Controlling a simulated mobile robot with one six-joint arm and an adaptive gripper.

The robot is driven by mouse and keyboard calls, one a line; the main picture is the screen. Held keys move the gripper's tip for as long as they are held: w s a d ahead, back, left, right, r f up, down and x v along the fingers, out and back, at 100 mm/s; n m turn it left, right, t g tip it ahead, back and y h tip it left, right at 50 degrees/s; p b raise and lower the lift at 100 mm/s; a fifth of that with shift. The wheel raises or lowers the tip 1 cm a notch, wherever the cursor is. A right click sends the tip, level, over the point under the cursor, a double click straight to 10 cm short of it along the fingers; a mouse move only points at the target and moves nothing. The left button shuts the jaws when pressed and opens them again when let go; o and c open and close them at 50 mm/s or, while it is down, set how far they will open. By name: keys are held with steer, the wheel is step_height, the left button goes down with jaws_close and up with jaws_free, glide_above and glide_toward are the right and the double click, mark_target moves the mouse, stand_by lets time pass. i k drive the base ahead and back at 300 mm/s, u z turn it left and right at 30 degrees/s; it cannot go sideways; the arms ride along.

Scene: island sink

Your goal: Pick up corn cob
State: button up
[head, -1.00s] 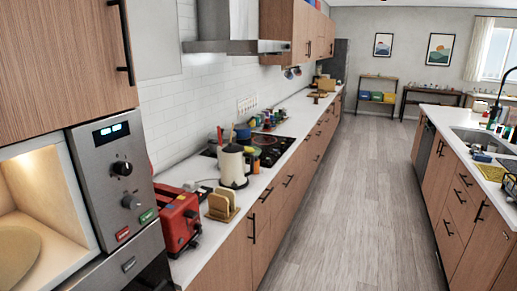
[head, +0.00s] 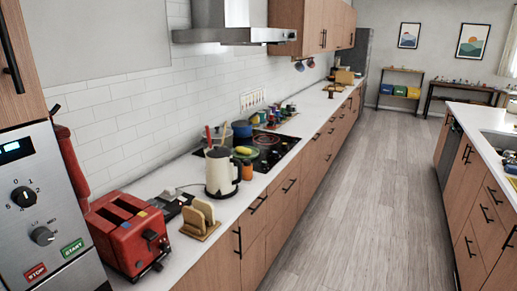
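I cannot make out a corn cob for certain. A small yellow item (head: 243,150) shows behind the cream kettle (head: 220,172) near the cooktop; it is too small to tell what it is. My gripper is not in view.
A red toaster (head: 128,232) and a rack with bread slices (head: 201,216) stand on the left counter. The black cooktop (head: 278,150) holds pots. The sink island (head: 500,165) is on the right. The wooden floor (head: 350,220) between them is clear.

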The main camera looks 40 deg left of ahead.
mark_target(239, 150)
steer(key=u, duration=0.05)
steer(key=i, duration=2.75)
steer(key=u, duration=2.6)
